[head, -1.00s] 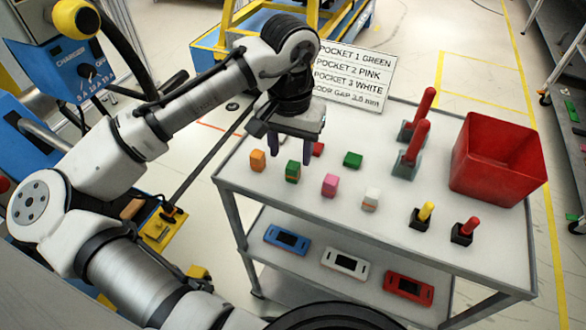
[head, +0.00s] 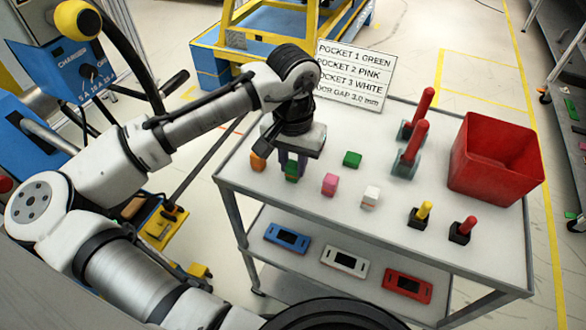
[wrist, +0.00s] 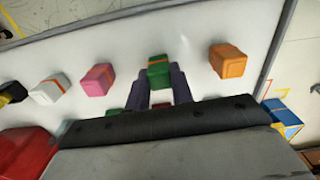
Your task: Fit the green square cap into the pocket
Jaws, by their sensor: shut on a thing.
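The green square cap (head: 291,173) with an orange band stands on the upper table top, in the row of small blocks. It also shows in the wrist view (wrist: 159,73). My gripper (head: 292,168) points down over it, with its two dark fingers on either side of the cap, shut on it. The cap seems to be still at table height; I cannot tell if it touches the table. A second, flatter green block (head: 352,159) lies behind to the right. I cannot make out a pocket for certain.
An orange block (head: 258,162) stands close left of my gripper. Pink (head: 329,184) and white (head: 370,197) blocks stand to the right. Farther right are red-handled and yellow-handled pieces and a red bin (head: 497,160). A sign (head: 353,75) lists pockets by colour.

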